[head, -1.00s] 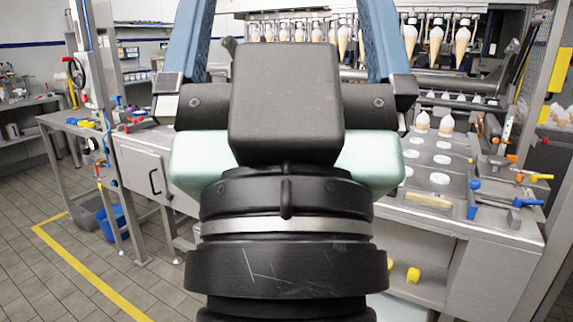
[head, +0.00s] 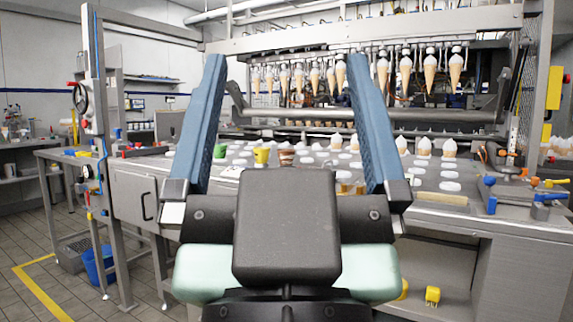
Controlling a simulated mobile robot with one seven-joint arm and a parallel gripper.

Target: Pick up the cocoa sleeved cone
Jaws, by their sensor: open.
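A small brown item (head: 286,158) with a paler top stands on the metal worktable (head: 390,208), between my fingers in the picture. It looks like the cocoa sleeved cone, but it is too small to be sure. My gripper (head: 287,65) is open and empty. Its two blue fingers reach up and forward on either side of the item, apart from it. The dark gripper body hides the near part of the table.
A yellow cup (head: 261,155) and a green item (head: 220,151) stand left of the brown one. White discs (head: 450,186) and white-topped cones (head: 424,147) are on the right. Several cones (head: 429,72) hang from the rack (head: 380,38) behind. Blue-handled clamps (head: 489,198) sit at right.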

